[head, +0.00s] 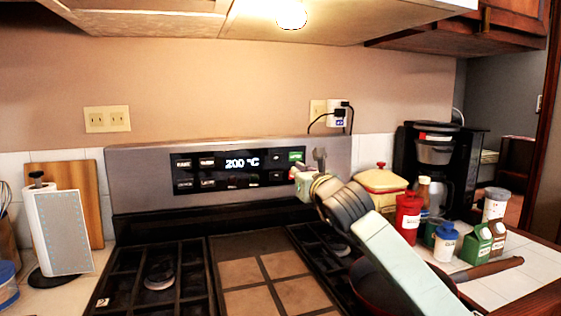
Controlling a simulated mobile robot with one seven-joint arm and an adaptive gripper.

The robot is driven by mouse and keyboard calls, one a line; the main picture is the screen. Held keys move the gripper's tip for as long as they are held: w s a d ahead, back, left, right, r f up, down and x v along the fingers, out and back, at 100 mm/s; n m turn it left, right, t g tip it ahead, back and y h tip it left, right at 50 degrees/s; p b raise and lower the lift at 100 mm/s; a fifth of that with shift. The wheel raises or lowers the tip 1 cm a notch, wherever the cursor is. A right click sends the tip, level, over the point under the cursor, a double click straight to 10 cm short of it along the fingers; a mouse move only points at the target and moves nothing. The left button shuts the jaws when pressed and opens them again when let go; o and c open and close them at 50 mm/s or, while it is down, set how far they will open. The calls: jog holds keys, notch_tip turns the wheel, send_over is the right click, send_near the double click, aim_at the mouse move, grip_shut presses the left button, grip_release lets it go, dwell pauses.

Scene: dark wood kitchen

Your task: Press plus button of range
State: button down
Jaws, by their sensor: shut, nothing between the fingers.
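The range (133,194) has a grey back panel with a black control strip (220,188). Its display (242,162) reads 200 °C. A green button (296,156) is at the strip's right end. Small dark buttons are left of it, one above another; their symbols are too small to read, so I cannot tell which is plus. My gripper (297,174) is shut and empty, in front of the right end of the strip, just below the green button. It hides the lower right corner of the strip. I cannot tell whether its tips touch the panel.
A dark pan (368,285) is partly behind my arm on the right of the cooktop. A paper towel roll (62,232) stands left.

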jog(key=p, duration=0.8)
send_near(278, 156)
jog(key=x, duration=0.6)
jog(key=shift+w+a+f, duration=0.1)
jog(key=shift+w+f, duration=0.25)
jog(key=shift+w, duration=0.1)
jog(key=shift+a+f+b, duration=0.1)
jog(key=shift+f+b, duration=0.05)
jog(key=shift+b, duration=0.35)
jog(key=shift+w+b, duration=0.15)
jog(key=shift+b, duration=0.5)
jog(key=shift+w+a+b, duration=0.15)
jog(key=shift+w+b, duration=0.2)
jog(key=shift+b, duration=0.8)
jog(key=shift+r+b, duration=0.3)
jog(key=shift+r, duration=0.25)
